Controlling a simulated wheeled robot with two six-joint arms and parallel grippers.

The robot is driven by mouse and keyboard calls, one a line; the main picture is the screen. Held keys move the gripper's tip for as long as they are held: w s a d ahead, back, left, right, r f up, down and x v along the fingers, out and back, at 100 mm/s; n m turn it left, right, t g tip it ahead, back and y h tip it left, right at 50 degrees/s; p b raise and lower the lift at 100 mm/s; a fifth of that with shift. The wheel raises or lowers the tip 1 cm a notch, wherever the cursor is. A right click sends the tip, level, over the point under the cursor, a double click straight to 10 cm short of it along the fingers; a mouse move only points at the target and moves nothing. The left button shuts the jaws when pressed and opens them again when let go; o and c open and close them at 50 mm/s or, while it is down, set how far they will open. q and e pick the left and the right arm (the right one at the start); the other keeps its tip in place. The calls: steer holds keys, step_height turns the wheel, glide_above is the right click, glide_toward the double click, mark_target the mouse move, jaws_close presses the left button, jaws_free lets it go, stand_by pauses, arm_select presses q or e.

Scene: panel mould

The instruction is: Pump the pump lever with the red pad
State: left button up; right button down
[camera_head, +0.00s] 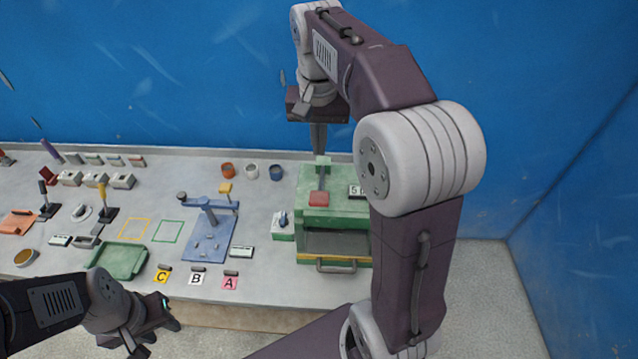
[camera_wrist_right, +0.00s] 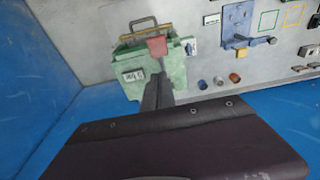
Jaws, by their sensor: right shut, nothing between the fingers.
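The pump lever is a green arm (camera_head: 322,178) on top of a green boxy machine (camera_head: 307,228), with a red pad (camera_head: 318,199) at its front end. The red pad also shows in the right wrist view (camera_wrist_right: 157,46), beyond my fingertips. My right gripper (camera_head: 319,150) points down, shut and empty, over the rear of the machine near the back end of the lever. I cannot tell whether it touches the lever. My left gripper (camera_head: 160,330) hangs low in front of the table at the left, away from the machine; its jaw state is unclear.
A blue fixture with a yellow pad (camera_head: 225,188) stands left of the machine. A small box with a blue knob (camera_head: 283,226) and a display (camera_head: 357,191) are close by. Cups (camera_head: 251,171) stand behind. A green tray (camera_head: 118,261) and lettered cards (camera_head: 197,279) lie near the front edge.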

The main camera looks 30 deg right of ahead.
steer(key=p, duration=0.2)
glide_toward(319, 196)
steer(key=f, duration=0.3)
steer(key=w+f, duration=0.1)
steer(key=f, duration=0.1)
steer(key=shift+w+d, duration=0.1)
steer(key=shift+d, duration=0.3)
steer(key=shift+a+f, duration=0.1)
steer(key=shift+f, duration=0.3)
steer(key=shift+s, duration=0.25)
